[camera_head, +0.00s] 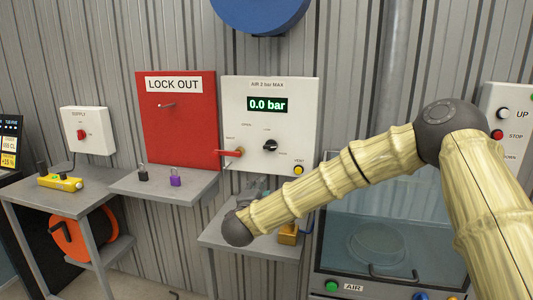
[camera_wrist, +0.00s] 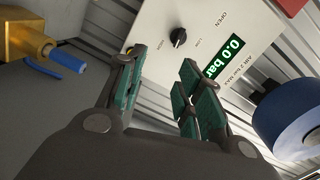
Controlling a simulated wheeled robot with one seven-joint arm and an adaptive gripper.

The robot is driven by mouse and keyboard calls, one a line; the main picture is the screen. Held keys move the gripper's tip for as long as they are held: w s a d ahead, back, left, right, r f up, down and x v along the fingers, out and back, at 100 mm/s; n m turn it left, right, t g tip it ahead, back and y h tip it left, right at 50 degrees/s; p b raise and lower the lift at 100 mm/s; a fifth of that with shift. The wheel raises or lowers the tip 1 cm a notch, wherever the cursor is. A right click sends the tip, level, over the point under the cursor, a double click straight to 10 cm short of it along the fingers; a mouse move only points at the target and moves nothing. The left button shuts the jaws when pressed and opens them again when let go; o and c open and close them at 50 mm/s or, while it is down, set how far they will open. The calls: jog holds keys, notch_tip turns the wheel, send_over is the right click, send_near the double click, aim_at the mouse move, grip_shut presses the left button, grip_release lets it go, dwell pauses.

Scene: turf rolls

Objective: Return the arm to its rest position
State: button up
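My arm reaches from the right across the head view, with its wrist joint low over the small shelf below the air panel. My gripper (camera_wrist: 158,88) shows in the wrist view with two green-padded fingers spread apart and nothing between them. In the head view it is mostly hidden behind my arm. The air panel (camera_head: 304,120) reads 0.0 bar; it also shows tilted beyond my fingers in the wrist view (camera_wrist: 205,50).
A brass fitting (camera_head: 287,236) sits on the small shelf (camera_head: 222,236) close to my wrist. A glass-fronted cabinet (camera_head: 345,238) stands behind my arm. A blue round object (camera_head: 260,12) hangs above.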

jog(key=s+d+f+n+g+y, duration=0.2)
jog(key=s+f+n+g, duration=0.15)
jog(key=s+f, duration=0.7)
jog(key=s+d+f+n+g+y, duration=0.25)
jog(key=s+f+n, duration=0.2)
jog(key=f, duration=1.05)
jog(key=s+d+f+n+g+y, duration=0.1)
jog(key=s+d+f+n+g, duration=0.15)
jog(key=s+f, duration=0.75)
jog(key=s+d+f+n+g, duration=0.2)
jog(key=s+d, duration=0.4)
jog(key=s, duration=0.5)
jog(key=s+d+f+n+g+h, duration=0.1)
jog(key=s+d+f+n+g, duration=0.1)
jog(key=s+d+f, duration=0.4)
jog(key=s+d+f+n+g+h, duration=0.1)
jog(key=s+d+f+g, duration=0.3)
jog(key=s, duration=1.2)
jog(key=shift+s+d+f+n+g, duration=0.3)
jog(key=shift+d+f+n, duration=0.4)
jog(key=shift+d, duration=0.4)
